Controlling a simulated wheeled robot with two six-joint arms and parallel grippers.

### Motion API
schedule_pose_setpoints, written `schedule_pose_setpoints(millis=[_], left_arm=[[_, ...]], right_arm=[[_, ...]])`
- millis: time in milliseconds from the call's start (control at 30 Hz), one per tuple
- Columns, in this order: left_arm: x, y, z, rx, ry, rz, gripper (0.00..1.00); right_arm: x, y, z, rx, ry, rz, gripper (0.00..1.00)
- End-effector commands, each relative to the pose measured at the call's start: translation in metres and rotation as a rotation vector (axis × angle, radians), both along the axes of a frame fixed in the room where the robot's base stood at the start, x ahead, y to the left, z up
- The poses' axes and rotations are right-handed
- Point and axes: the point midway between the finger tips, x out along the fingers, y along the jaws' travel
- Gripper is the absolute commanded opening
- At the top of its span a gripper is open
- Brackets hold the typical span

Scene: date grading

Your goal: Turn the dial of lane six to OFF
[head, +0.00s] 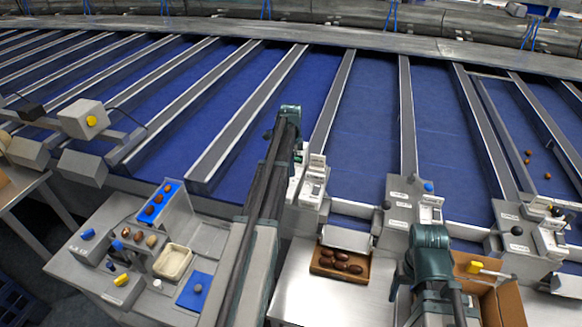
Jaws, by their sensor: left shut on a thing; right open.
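My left arm reaches up from the bottom centre and bends down at a control post (305,207). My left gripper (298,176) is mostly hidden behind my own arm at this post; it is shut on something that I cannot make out. Similar posts stand to the right, one in the middle (402,208) with black knobs (411,178) and a blue knob (428,187), another (517,229) further right. Their labels are too small to read, so I cannot tell which is lane six or how its dial points. My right arm shows at the lower right; its gripper is not visible.
A wooden tray (368,274) of dates lies on a steel table (322,299). A cardboard box (506,298) stands right of my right arm. A grading station (105,213) stands at the left. Blue lanes (365,110) with metal dividers fill the back.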

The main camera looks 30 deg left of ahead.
Motion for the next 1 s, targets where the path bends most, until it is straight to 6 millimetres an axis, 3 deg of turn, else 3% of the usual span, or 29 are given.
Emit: schedule_pose_setpoints(millis=[500, 1000], left_arm=[[-0.0001, 0.0001, 0.0000, 0.000, 0.000, -0.432, 0.00], [0.0000, 0.0001, 0.0000, 0.000, 0.000, -0.610, 0.00]], right_arm=[[0.0000, 0.0000, 0.0000, 0.000, 0.000, 0.000, 0.71], [0.0000, 0.0000, 0.0000, 0.000, 0.000, 0.000, 0.71]])
